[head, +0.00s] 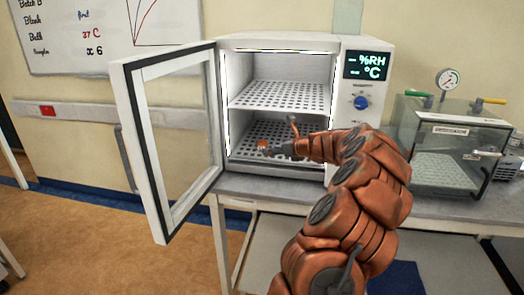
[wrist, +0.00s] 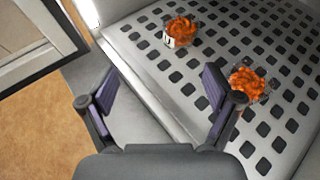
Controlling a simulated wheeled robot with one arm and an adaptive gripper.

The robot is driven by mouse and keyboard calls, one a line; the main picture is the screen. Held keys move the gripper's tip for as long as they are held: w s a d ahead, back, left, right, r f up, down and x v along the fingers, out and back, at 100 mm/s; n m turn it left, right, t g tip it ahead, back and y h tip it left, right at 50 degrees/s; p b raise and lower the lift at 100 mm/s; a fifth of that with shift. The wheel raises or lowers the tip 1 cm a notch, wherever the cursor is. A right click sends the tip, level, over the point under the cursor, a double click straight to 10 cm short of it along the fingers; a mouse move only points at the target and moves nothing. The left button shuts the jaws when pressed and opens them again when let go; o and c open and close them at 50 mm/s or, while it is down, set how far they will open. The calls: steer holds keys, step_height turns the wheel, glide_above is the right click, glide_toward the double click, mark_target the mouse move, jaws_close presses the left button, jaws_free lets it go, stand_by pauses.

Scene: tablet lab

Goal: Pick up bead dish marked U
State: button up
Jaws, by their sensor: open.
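Two small clear dishes of orange beads stand on the perforated lower shelf (wrist: 285,140) of the open cabinet. My gripper (wrist: 160,88) is open and empty, apart from the labelled dish. In the head view my gripper (head: 285,143) is inside the cabinet, near one orange dish (head: 262,145).
The cabinet (head: 280,42) has an upper perforated shelf (head: 280,95) above my gripper and a glazed door (head: 170,140) swung open to the left. A clear-fronted box with a gauge (head: 445,150) stands to its right on the bench (head: 262,187).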

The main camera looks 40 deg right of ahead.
mark_target(267, 145)
steer(key=shift+s+d+f+m+h, duration=0.15)
steer(key=shift+s+d+m, duration=0.05)
steer(key=shift+d, duration=0.3)
steer(key=shift+s+d+f+m+h, duration=0.15)
steer(key=shift+d+m, duration=0.05)
steer(key=shift+d, duration=0.55)
steer(key=p+x, duration=0.1)
steer(key=x, duration=0.5)
steer(key=shift+w, duration=0.1)
steer(key=shift+p+x, duration=0.6)
steer(key=shift+x, duration=2.15)
steer(key=shift+d+r, duration=0.15)
steer(key=shift+c, duration=0.3)
steer(key=c, duration=1.2)
